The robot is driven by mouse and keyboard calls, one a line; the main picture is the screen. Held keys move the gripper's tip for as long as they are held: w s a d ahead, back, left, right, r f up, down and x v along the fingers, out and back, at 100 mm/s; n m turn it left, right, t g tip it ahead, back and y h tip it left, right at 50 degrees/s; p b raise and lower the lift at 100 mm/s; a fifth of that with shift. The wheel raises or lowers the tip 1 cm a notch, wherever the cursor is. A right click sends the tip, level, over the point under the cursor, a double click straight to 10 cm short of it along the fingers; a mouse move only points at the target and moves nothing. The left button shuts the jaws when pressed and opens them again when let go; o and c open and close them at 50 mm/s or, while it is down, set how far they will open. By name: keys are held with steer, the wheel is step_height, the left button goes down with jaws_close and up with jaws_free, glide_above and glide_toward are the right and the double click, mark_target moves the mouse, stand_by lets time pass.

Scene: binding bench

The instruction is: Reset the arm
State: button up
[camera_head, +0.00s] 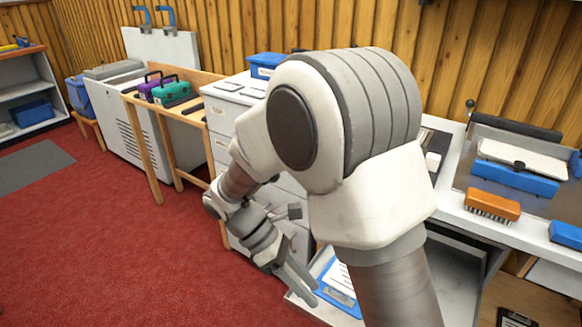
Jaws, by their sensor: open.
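My arm fills the middle of the head view, with its forearm folded down to the left. My gripper (298,245) hangs low in front of the white drawer cabinet, apart from it. Its fingers are open, and I see nothing held between them. One finger points down to the right, close in the picture to a blue tray with white paper (338,283). My own arm hides part of the bench and the drawers behind it.
A white bench on the right holds an orange brush (491,206), a blue block (566,235) and a press-like device (515,160). A wooden table (205,117) with a purple case (150,90) and a green case (172,92) stands behind.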

steer(key=s+d+r+m+t+y, duration=0.4)
steer(key=d+r+m+t, duration=0.1)
steer(key=r+m, duration=0.35)
steer(key=s+d+r+m+t+y, duration=0.35)
steer(key=d+r+m, duration=0.25)
steer(key=r+m, duration=0.25)
step_height(320, 180, up, 20)
steer(key=p, duration=2.1)
steer(key=shift+r+m+t, duration=0.15)
steer(key=shift+m+t, duration=0.25)
steer(key=shift+t, duration=0.05)
steer(key=shift+y, duration=0.25)
